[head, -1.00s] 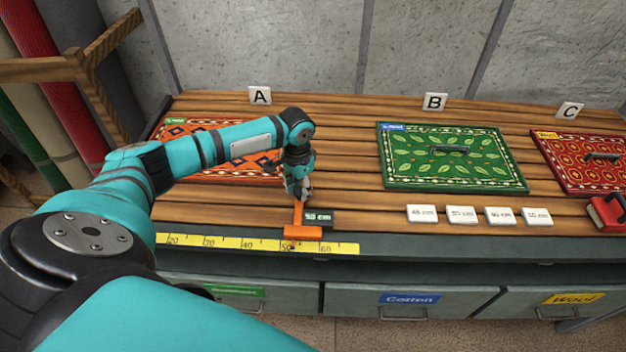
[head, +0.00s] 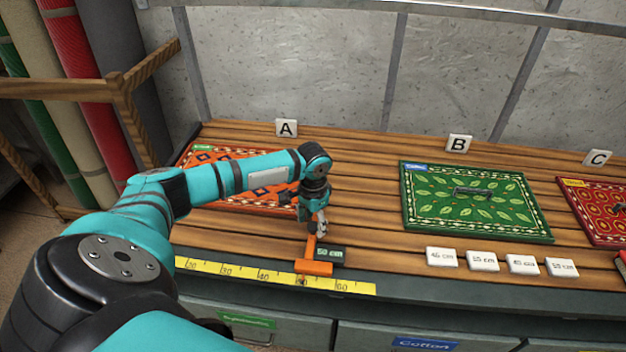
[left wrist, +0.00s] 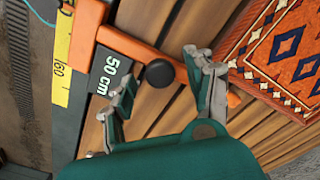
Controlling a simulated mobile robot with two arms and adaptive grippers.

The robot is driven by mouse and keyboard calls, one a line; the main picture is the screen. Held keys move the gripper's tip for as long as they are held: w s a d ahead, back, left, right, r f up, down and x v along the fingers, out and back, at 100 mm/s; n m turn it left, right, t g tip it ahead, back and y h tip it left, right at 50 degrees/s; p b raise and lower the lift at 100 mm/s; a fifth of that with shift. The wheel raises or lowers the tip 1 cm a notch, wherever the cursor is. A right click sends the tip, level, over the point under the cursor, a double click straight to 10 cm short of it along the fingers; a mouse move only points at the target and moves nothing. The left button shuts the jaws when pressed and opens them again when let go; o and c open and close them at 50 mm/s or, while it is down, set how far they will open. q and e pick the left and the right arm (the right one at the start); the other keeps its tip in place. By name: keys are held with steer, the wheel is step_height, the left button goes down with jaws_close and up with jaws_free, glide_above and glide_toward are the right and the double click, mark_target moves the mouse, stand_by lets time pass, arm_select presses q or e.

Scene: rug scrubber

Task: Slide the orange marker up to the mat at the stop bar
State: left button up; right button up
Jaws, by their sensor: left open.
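The orange marker (head: 314,267) sits across the yellow ruler (head: 240,273) near its 50 mark, with a dark "50 cm" readout (head: 330,254) beside it. In the left wrist view the marker's orange arm (left wrist: 128,43) carries a black knob (left wrist: 159,73). The orange patterned mat A (head: 232,196) lies to the left, partly hidden by my arm; its corner also shows in the left wrist view (left wrist: 290,60). My left gripper (head: 319,229) is open over the marker's arm, its fingers apart on either side of the knob. I cannot make out the stop bar. My right gripper is out of view.
A green mat (head: 475,200) with a handle lies under sign B, and a red mat (head: 598,208) under sign C. Several white length tiles (head: 483,261) stand along the front right. Bare planks lie between mat A and the green mat.

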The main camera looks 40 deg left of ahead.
arm_select(q)
step_height(320, 180, up, 11)
steer(key=shift+r, duration=0.2)
stand_by(0.4)
